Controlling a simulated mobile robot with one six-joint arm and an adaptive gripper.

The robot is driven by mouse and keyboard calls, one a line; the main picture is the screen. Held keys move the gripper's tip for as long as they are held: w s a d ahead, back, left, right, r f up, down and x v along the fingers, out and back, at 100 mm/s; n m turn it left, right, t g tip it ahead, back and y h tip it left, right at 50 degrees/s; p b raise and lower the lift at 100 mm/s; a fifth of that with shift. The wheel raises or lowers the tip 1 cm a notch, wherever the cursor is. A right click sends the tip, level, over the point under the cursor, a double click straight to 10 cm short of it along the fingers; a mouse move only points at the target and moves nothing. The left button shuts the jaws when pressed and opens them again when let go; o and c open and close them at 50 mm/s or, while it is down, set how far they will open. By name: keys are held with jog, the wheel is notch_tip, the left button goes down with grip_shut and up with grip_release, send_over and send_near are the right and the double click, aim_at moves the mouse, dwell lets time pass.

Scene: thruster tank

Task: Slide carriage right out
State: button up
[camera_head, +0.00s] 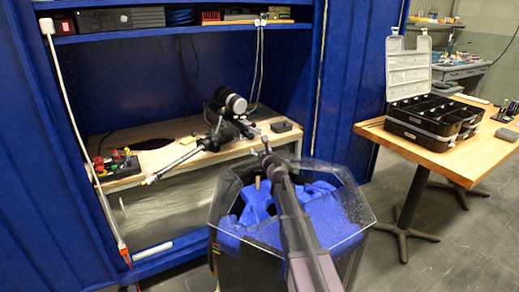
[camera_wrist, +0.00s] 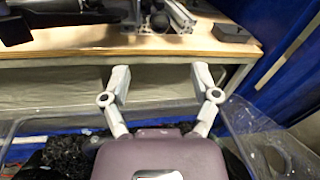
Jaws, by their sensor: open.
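A metal rail assembly stands on the wooden bench in the head view, with a silver rail (camera_head: 175,164) running down to the left past the bench's front edge. A dark block on it, perhaps the carriage (camera_head: 213,142), sits near its upper right end; I cannot tell for certain. A black cylinder with a pale band (camera_head: 232,102) stands above it. In the wrist view part of the metal assembly (camera_wrist: 165,18) shows at the top edge, cut off. My gripper (camera_wrist: 160,80) is open and empty, in front of the bench edge and apart from the assembly; it also shows in the head view (camera_head: 265,147).
The bench top (camera_head: 120,170) carries a small dark block (camera_head: 282,126) at right and a box with red and coloured knobs (camera_head: 117,164) at left. A clear-rimmed bin with blue cloth (camera_head: 330,215) stands below my arm. A wooden table (camera_head: 405,148) with an open black case stands right.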

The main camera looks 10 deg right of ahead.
aim_at(252, 137)
jog(key=shift+r, duration=0.1)
jog(key=shift+s+r+n+p, duration=0.1)
jog(key=shift+r+n+p, duration=0.45)
jog(key=shift+n+p, duration=0.5)
jog(key=n+p, duration=0.1)
jog(key=n, duration=0.1)
jog(key=r+n+g+p, duration=0.1)
jog(key=n+p, duration=0.1)
jog(key=n, duration=0.1)
jog(key=s+d+n+g+p, duration=0.1)
jog(key=n, duration=0.2)
jog(key=shift+r+y+p, duration=0.3)
jog(key=shift+p, duration=0.1)
jog(key=shift+w, duration=0.15)
jog(key=b+x, duration=0.1)
jog(key=x, duration=0.3)
jog(key=b+x, duration=0.1)
jog(key=x, duration=0.4)
jog(key=b+x, duration=0.1)
jog(key=x, duration=0.3)
jog(key=shift+w+a+f, duration=0.15)
jog(key=shift+w+f, duration=0.1)
jog(key=shift+f, duration=0.15)
jog(key=shift+s, duration=0.1)
grip_shut()
